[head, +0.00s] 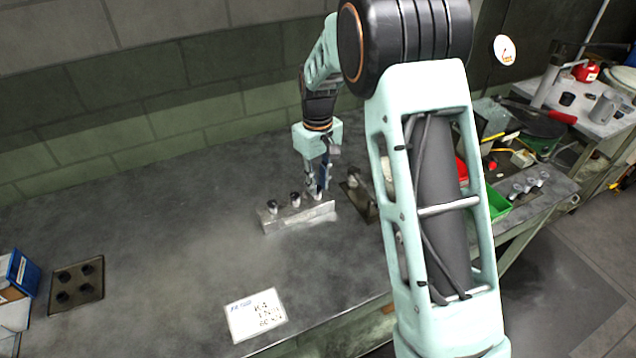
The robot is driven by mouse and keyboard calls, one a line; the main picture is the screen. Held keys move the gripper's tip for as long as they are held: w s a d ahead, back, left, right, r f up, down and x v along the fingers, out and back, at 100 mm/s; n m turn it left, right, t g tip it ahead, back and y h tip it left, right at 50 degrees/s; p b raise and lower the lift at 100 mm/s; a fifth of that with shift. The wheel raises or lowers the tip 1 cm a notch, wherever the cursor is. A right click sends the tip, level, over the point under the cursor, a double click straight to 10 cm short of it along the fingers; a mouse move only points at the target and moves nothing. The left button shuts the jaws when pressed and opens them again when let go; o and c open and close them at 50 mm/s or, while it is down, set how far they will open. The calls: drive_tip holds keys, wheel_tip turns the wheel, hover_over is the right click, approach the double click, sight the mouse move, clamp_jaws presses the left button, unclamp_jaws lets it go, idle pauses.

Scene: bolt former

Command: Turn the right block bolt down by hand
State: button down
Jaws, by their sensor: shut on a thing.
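A long grey metal block (290,219) lies on the dark bench. The left bolt (272,207) and the middle bolt (295,199) stand upright along its top. My gripper (318,188) points down over the right end of the block, with its fingers shut on the right bolt (318,196). The fingers hide much of this bolt, so how deep it sits cannot be told.
A dark bracket-like fixture (358,200) stands close to the right of the block. A written card (256,314) lies at the bench front, and a dark plate with holes (77,285) lies at the left. The bench between them is clear.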

drive_tip(key=m, duration=0.4)
drive_tip(key=shift+a+m, duration=0.1)
drive_tip(key=shift+m, duration=0.2)
drive_tip(key=m, duration=0.4)
drive_tip(key=shift+r+m, duration=0.1)
drive_tip(key=shift+m, duration=0.2)
drive_tip(key=m, duration=0.4)
drive_tip(key=shift+w+a+m, duration=0.1)
drive_tip(key=shift+a+m, duration=0.05)
drive_tip(key=shift+m, duration=0.15)
drive_tip(key=shift+m+p, duration=0.5)
drive_tip(key=shift+m, duration=1.7)
drive_tip(key=shift+w, duration=0.1)
drive_tip(key=c, duration=1.8)
unclamp_jaws()
wheel_tip(320, 180, up, 12)
